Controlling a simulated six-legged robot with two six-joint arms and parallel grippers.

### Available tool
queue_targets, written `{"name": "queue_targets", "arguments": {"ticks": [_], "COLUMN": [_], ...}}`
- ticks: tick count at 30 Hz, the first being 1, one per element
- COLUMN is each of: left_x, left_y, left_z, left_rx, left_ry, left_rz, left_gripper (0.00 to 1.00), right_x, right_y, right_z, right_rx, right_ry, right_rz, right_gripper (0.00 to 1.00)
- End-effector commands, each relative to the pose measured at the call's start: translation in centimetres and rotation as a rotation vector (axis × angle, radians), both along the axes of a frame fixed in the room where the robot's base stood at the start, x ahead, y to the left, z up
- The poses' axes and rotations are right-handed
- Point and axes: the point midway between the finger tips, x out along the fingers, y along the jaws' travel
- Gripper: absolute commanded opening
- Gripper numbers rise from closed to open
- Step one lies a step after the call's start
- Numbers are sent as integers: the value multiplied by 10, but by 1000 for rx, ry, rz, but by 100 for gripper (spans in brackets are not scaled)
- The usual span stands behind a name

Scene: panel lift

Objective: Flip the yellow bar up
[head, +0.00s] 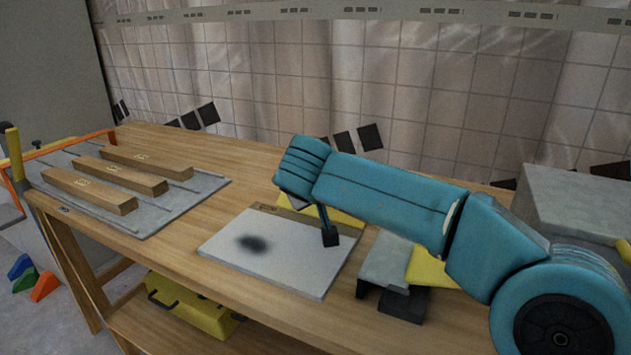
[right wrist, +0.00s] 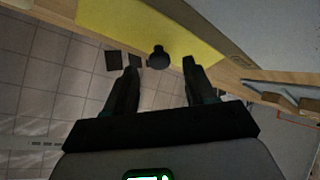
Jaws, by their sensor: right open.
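A flat yellow piece, which looks like the yellow bar (head: 345,219), shows behind the white panel (head: 285,262) on the wooden bench, partly hidden by my right arm. More yellow shows right of the arm; I cannot tell whether it is the same piece. In the right wrist view a broad yellow surface (right wrist: 150,25) lies ahead of the fingers, with a round black knob (right wrist: 158,56) at its edge. My right gripper (right wrist: 159,68) is open, its fingers either side of the knob in the picture; contact cannot be told. One dark finger shows in the head view (head: 330,236). My left gripper is out of view.
Wooden blocks (head: 90,190) lie on a grey board with an orange bar (head: 65,145) at the left. A grey block (head: 385,262) is right of the panel, and a large grey box (head: 575,205) stands at right. A yellow case (head: 190,303) sits on the lower shelf.

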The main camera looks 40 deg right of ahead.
Motion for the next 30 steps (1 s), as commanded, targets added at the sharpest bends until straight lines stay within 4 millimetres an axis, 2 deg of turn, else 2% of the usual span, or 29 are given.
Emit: {"name": "queue_targets", "arguments": {"ticks": [1,9,15,21,30], "left_x": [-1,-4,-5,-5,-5], "left_y": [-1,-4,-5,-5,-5], "left_z": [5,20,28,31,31], "left_rx": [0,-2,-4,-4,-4], "left_ry": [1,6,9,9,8], "left_rz": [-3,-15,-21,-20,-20], "left_gripper": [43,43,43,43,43], "right_x": [-7,-49,-73,-83,-84], "right_y": [7,47,69,78,78], "right_z": [11,55,78,85,85], "right_rx": [0,0,0,0,0], "right_ry": [-3,-4,-4,-2,-2], "right_rz": [3,6,4,2,0], "right_gripper": [55,55,55,55,54]}}
